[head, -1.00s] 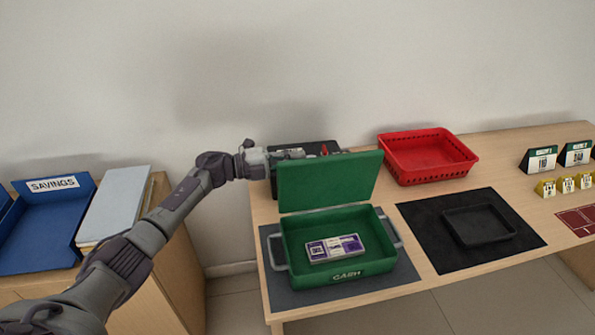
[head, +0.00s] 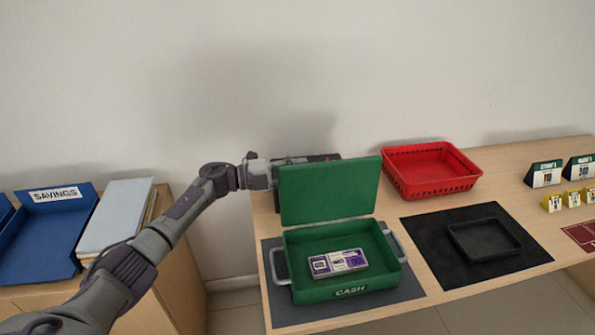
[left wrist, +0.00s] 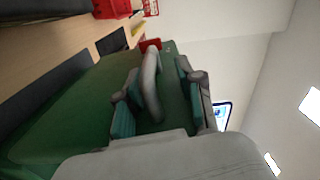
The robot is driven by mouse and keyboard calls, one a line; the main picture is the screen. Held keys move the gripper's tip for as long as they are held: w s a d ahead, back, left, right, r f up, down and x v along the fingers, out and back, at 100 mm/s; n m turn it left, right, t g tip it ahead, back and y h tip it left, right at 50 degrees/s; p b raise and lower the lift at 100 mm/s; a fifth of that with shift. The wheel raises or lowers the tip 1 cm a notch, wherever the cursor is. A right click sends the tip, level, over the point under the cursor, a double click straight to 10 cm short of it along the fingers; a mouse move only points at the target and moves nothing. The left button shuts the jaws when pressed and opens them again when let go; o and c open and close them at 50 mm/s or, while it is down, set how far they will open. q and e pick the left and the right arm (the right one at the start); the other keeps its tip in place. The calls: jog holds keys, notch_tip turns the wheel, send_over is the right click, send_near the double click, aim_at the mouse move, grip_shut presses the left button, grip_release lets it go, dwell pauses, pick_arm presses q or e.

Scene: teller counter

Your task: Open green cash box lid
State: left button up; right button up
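The green cash box (head: 350,293) sits on a dark mat (head: 400,292) at the table's left end, with a purple-and-white banknote bundle (head: 338,262) inside. Its lid (head: 330,190) stands raised, nearly upright, along the back edge. In the head view my left arm reaches in from the left and its hand passes behind the lid, hiding the fingertips. In the left wrist view the left gripper (left wrist: 158,92) shows its teal-padded fingers apart, close to the green lid surface (left wrist: 70,115). I cannot tell whether they touch it. My right gripper is not in view.
A red basket (head: 430,190) and a black tray (head: 484,240) on a black mat lie to the right. A blue SAVINGS tray (head: 45,240) sits on the left cabinet, with a floor gap between cabinet and table.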

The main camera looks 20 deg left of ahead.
pick_arm(q)
jog(key=v, duration=1.2)
